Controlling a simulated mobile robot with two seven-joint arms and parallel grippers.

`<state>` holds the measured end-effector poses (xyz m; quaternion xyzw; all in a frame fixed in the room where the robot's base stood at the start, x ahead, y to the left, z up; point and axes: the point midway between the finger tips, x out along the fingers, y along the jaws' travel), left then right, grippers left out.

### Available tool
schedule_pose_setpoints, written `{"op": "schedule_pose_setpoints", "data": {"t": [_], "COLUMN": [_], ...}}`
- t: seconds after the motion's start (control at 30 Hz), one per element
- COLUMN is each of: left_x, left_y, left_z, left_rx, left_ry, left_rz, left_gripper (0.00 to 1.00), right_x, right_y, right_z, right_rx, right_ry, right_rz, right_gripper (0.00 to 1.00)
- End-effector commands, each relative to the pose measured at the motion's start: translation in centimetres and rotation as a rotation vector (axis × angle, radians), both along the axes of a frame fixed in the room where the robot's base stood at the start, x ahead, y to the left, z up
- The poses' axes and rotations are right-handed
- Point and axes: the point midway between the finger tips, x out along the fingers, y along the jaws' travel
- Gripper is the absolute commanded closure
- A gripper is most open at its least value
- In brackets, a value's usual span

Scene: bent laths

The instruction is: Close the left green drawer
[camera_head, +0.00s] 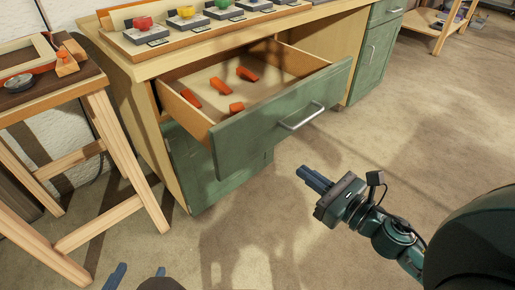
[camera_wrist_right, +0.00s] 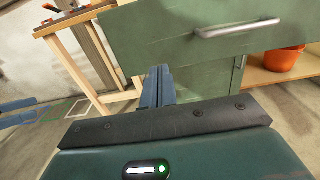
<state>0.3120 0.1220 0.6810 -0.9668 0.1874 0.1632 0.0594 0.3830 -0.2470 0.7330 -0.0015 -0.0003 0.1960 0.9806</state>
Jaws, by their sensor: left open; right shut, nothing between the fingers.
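The left green drawer (camera_head: 250,128) is pulled well out of the wooden bench, and its inside shows. Its metal handle (camera_head: 302,117) is on the front panel. In the right wrist view the drawer front (camera_wrist_right: 160,38) and handle (camera_wrist_right: 238,28) fill the top. My right gripper (camera_head: 314,179) is shut and empty, in front of and below the drawer front, apart from it in the head view. Its fingers show in the right wrist view (camera_wrist_right: 158,84). My left gripper (camera_head: 138,273) is open at the bottom edge, only its fingertips in view, low over the floor.
Several orange pieces (camera_head: 247,74) lie in the drawer. A wooden stool or small table (camera_head: 95,95) stands to the left. Another green drawer unit (camera_head: 372,55) is shut at right. The floor in front is clear.

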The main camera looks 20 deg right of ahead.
Motion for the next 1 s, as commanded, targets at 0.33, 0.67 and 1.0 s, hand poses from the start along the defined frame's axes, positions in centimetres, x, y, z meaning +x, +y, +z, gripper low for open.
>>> {"op": "schedule_pose_setpoints", "data": {"t": [0.33, 0.67, 1.0], "left_x": [-0.2, -0.3, -0.4], "left_y": [0.3, 0.6, 0.7], "left_z": [1.2, 2.0, 2.1], "left_rx": [-0.022, -0.041, -0.047], "left_ry": [-0.002, -0.003, -0.004], "left_rz": [0.016, 0.031, 0.036], "left_gripper": [0.42, 0.42, 0.42], "right_x": [4.4, 9.4, 12.5], "right_y": [1.7, 3.8, 5.1], "right_z": [0.4, 0.3, 0.1], "right_rx": [-0.001, 0.000, 0.003], "right_ry": [-0.003, -0.002, 0.001], "right_rz": [0.000, -0.002, -0.002], "right_gripper": [1.00, 1.00, 1.00]}}
